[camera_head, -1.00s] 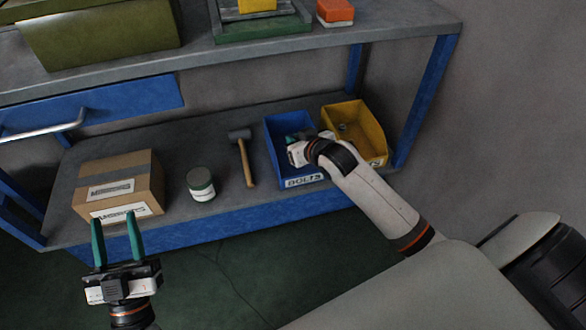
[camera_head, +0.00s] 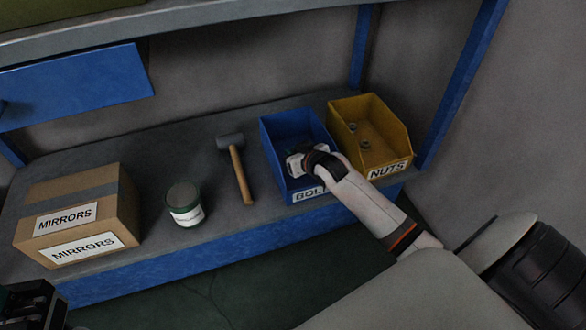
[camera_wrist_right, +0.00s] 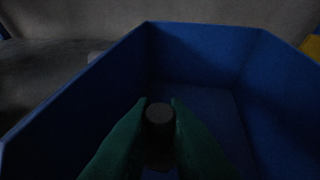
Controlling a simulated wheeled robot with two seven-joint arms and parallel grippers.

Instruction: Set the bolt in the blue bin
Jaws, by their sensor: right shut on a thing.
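The blue bin (camera_head: 280,128), labelled for bolts, stands on the lower shelf beside a yellow bin. My right gripper (camera_head: 291,151) is over the blue bin, with its fingers mostly hidden by my wrist in the head view. In the right wrist view its green fingers are shut on a dark, round-ended bolt (camera_wrist_right: 159,115). The bolt is held at the bin's opening, with the blue walls (camera_wrist_right: 195,60) around and beyond it; its height above the floor is unclear. Part of my left gripper shows at the lower left corner, its fingers not visible.
The yellow nuts bin (camera_head: 395,140) stands right of the blue bin and holds small nuts. The upper shelf (camera_head: 230,18) overhangs behind.

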